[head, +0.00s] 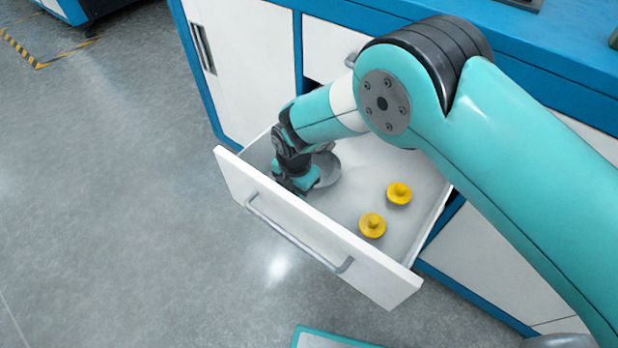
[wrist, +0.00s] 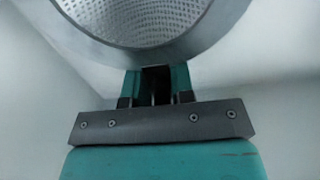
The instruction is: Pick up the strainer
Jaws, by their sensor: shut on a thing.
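The strainer (head: 327,168) is a grey round bowl inside the open drawer (head: 362,257), towards its left end. Part of it is hidden behind my arm in the head view. In the wrist view the strainer (wrist: 205,38) shows its smooth metal rim and perforated inside, just beyond the fingers. My gripper (head: 297,186) reaches down into the drawer beside the bowl. In the wrist view my gripper (wrist: 156,88) is shut on the strainer, at the near side of the rim. The exact contact is hard to see, and I cannot tell whether the strainer touches the drawer floor.
Two yellow knobbed objects, one nearer the front (head: 372,225) and one farther back (head: 399,193), lie in the drawer to the right of the strainer. The drawer's walls surround my gripper. A white cabinet (head: 245,65) with blue trim stands behind. Grey floor is clear at left.

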